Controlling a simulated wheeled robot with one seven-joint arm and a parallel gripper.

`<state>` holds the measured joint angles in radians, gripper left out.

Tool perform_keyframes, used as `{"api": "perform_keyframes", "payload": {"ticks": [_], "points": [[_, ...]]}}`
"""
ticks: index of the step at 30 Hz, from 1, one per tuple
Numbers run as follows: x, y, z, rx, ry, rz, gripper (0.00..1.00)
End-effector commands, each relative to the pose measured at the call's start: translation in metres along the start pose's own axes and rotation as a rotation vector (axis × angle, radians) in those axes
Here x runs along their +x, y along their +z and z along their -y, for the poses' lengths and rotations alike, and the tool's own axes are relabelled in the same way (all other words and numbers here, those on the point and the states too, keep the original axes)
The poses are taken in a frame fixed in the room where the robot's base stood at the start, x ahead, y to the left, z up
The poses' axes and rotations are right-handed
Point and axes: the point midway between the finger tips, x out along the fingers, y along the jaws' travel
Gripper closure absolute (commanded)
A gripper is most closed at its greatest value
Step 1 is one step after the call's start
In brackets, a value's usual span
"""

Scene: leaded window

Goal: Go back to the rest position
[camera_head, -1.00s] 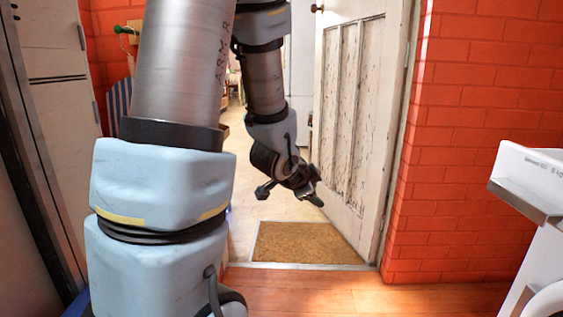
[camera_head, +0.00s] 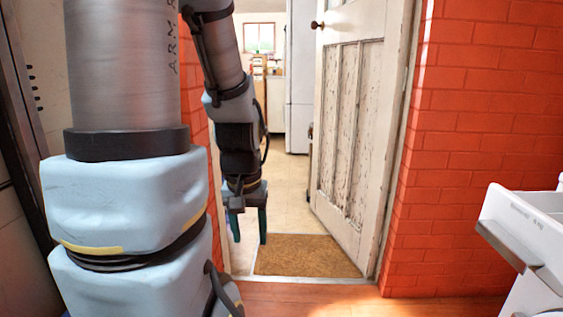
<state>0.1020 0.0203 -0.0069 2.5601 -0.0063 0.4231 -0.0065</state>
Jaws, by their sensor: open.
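My gripper (camera_head: 249,238) hangs from my arm left of the picture's middle, with its fingers pointing down. The two dark green fingers are apart with nothing between them. The gripper shows in front of the doorway, just left of the brown doormat (camera_head: 308,256). My large upper arm links fill the left part of the view and hide what is behind them.
A worn white door (camera_head: 352,130) stands open at the right of the doorway. A red brick wall (camera_head: 480,120) is to its right. A white drawer (camera_head: 525,232) juts out at the right edge. Wooden floor (camera_head: 370,300) is bare in front.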

Motion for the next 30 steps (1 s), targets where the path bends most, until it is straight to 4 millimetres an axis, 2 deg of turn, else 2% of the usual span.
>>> {"api": "perform_keyframes", "payload": {"ticks": [1,18,24,30], "points": [[-0.029,-0.004,0.0,0.001,0.0,0.0,0.45],[-0.182,-0.026,-0.001,0.003,0.0,-0.001,0.45],[-0.213,-0.03,-0.001,0.003,0.0,-0.001,0.45],[-0.219,-0.031,-0.001,0.003,0.0,-0.001,0.45]]}}
